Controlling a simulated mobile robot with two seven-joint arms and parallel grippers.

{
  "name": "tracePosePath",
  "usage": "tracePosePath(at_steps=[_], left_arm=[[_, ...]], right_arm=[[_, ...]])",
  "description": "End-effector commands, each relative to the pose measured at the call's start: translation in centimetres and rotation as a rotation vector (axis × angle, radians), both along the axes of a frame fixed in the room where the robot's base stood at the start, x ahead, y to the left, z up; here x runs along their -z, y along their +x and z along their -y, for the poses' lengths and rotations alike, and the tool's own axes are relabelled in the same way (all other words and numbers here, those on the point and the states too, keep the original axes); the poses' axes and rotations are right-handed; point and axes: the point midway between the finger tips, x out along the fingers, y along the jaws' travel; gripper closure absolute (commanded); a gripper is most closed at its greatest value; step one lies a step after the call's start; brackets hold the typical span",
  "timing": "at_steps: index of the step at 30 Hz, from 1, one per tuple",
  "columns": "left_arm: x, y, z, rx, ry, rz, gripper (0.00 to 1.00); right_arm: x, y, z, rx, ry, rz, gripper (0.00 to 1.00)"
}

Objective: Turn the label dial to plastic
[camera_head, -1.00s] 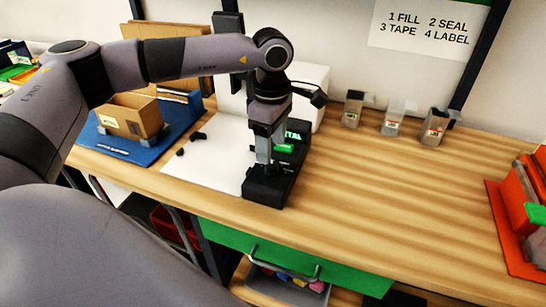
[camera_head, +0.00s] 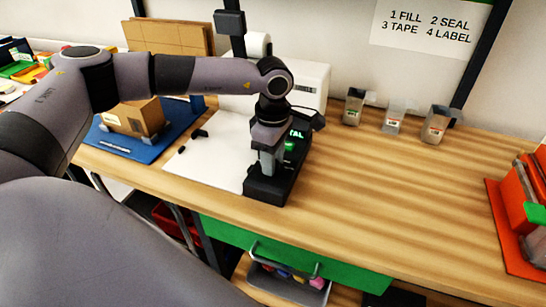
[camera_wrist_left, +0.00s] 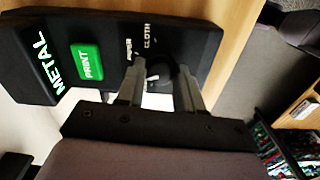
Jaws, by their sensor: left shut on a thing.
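The black label console (camera_head: 262,190) stands on the bench with its screen reading METAL, partly hidden by my arm in the head view. In the left wrist view its face (camera_wrist_left: 110,35) shows METAL, a green PRINT button (camera_wrist_left: 86,62), and the words CLOTH and a partly covered one, likely PAPER. The dark round dial (camera_wrist_left: 161,72) has a white pointer mark. My left gripper (camera_head: 266,177) points down over the console's near end. In the wrist view its fingers (camera_wrist_left: 160,85) are on both sides of the dial, shut on it.
A white printer (camera_head: 300,90) stands behind the console. Three small clear bins (camera_head: 393,122) stand at the back. A cardboard box (camera_head: 137,118) sits on a blue mat at left, an orange rack (camera_head: 510,215) at right. The wooden bench (camera_head: 390,190) between is clear.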

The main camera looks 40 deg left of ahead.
Motion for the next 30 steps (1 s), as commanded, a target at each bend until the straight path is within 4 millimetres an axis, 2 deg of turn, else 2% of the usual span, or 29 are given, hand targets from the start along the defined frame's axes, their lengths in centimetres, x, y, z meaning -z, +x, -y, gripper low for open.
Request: tracePosePath(at_steps=[11,30], left_arm=[[0.1,0.0,0.1,-0.125,-0.002,-0.001,0.94],[0.0,0.1,0.1,-0.666,-0.003,0.002,0.94]], right_arm=[[0.5,0.0,0.0,0.0,0.0,0.0,1.0],[2.0,0.0,0.0,0.0,0.0,0.0,1.0]])
